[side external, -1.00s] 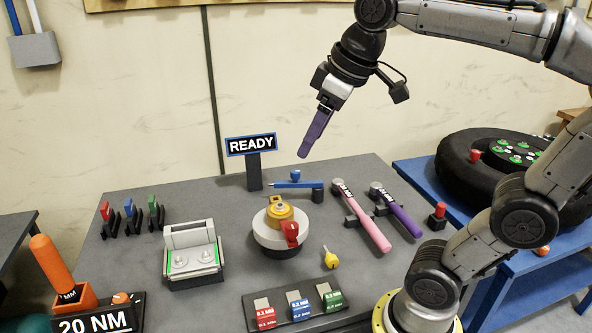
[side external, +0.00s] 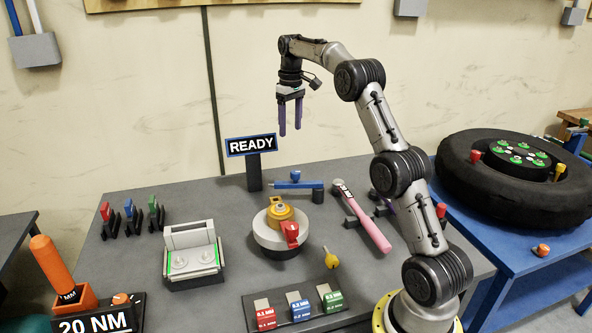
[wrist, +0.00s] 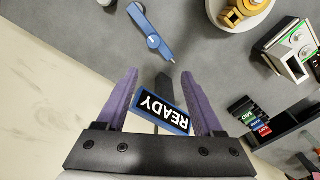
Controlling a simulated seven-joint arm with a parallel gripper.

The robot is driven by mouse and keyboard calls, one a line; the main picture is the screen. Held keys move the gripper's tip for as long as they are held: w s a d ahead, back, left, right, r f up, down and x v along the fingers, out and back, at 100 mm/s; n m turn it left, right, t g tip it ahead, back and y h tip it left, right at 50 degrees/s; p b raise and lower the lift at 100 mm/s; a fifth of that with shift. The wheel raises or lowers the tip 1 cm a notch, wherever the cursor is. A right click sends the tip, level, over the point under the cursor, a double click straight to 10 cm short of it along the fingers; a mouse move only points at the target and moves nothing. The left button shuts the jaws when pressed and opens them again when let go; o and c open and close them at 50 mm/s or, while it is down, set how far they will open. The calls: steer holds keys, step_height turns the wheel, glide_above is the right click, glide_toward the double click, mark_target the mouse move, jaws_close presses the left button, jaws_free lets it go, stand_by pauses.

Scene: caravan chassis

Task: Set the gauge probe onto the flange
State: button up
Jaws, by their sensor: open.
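A slim blue tool with a round blue knob (side external: 296,183), which looks like the gauge probe, lies at the back of the grey table, its right end at a dark post. It also shows in the wrist view (wrist: 152,38). A round pale base (side external: 282,239) with a brass fitting and red handle stands in front of it; I cannot tell whether this is the flange. My gripper (side external: 290,131) hangs high above the table's back, purple fingers pointing down, open and empty. In the wrist view its fingers (wrist: 160,72) stand apart, with the READY sign between them beyond.
The READY sign (side external: 252,146) stands on a post at the back. A silver fixture (side external: 193,262) is left of the round base. A pink-handled wrench (side external: 366,222) lies to the right. Coloured gauge blocks (side external: 298,305) sit in front. A tyre (side external: 462,180) lies on a blue table.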

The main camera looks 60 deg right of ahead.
mark_target(296, 172)
steer(key=f, duration=0.5)
steer(key=d+f, duration=0.1)
steer(key=f, duration=0.4)
steer(key=s+f, duration=0.1)
steer(key=f, duration=0.4)
steer(key=shift+d+f, duration=0.3)
steer(key=shift+f, duration=0.1)
jaws_close()
steer(key=shift+r, duration=0.1)
stand_by(0.7)
